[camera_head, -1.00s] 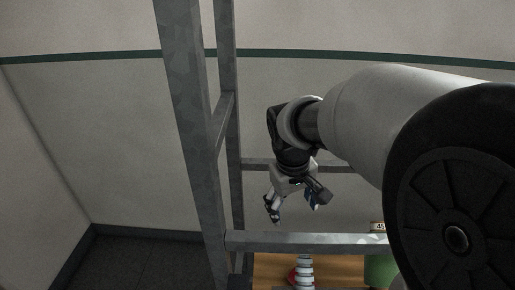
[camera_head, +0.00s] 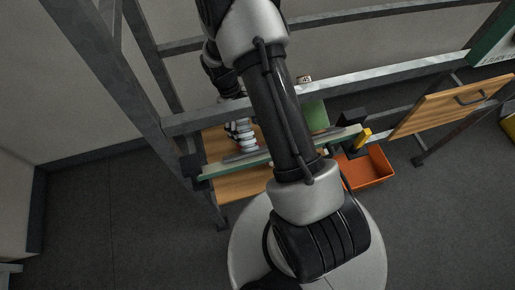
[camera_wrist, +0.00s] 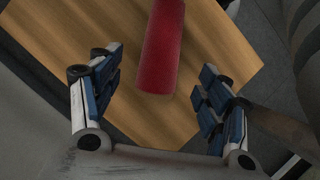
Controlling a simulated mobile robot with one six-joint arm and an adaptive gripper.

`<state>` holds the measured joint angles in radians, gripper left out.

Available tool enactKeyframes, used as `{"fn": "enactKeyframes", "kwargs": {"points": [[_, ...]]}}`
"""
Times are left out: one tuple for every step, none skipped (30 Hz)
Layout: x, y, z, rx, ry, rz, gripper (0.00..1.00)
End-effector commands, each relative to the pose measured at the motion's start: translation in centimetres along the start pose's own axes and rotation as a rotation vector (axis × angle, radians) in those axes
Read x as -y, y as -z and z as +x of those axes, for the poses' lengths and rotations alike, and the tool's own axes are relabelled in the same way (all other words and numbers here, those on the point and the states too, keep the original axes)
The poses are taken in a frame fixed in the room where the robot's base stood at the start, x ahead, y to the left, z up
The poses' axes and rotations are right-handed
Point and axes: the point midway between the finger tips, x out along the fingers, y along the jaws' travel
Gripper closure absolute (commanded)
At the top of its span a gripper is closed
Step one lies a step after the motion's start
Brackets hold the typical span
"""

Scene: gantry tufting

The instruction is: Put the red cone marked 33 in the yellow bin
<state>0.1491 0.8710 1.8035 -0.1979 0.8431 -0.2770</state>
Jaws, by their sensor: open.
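A red cone (camera_wrist: 162,50) shows in the wrist view on a wooden board. Its far end is cut off by the top edge, and no number is readable on it. My gripper (camera_wrist: 158,82) is open and empty, with its blue-padded fingers on either side of the cone's near end, apart from it. In the head view my arm hides most of the gripper, and I cannot make out the red cone. A yellow thing (camera_head: 509,123) at the right edge is cut off; it may be the yellow bin.
A metal frame with crossbars (camera_head: 320,68) surrounds the wooden shelf (camera_head: 240,185). An orange bin (camera_head: 368,170) is to the right, beside a tilted wooden panel (camera_head: 450,103). The floor at left is clear.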

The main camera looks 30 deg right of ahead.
Motion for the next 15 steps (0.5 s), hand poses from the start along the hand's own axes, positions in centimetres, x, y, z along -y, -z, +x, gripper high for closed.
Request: {"fn": "enactKeyframes", "kwargs": {"points": [[0.1,-0.1,1.4,0.005,0.003,0.000,0.29],[0.0,0.0,2.1,0.004,0.003,0.001,0.29],[0.0,0.0,2.8,0.003,0.002,0.000,0.29],[0.0,0.0,3.3,0.003,0.002,0.000,0.29],[0.0,0.0,3.7,0.002,0.001,0.000,0.29],[0.0,-0.1,4.3,0.003,0.001,0.000,0.29],[0.0,0.0,4.6,0.002,0.001,0.000,0.29],[0.0,0.0,4.8,0.001,0.001,0.000,0.29],[0.0,0.0,5.0,0.000,0.001,0.000,0.29],[0.0,0.0,5.2,0.000,0.000,0.000,0.29],[0.0,0.0,5.2,0.000,0.000,0.000,0.29],[0.0,0.0,5.4,0.000,0.001,0.001,0.29],[0.0,0.0,5.5,0.000,0.001,0.001,0.29],[0.0,-0.1,5.7,0.001,0.001,0.001,0.29],[-0.1,-0.1,6.0,0.001,0.001,0.001,0.29]]}}
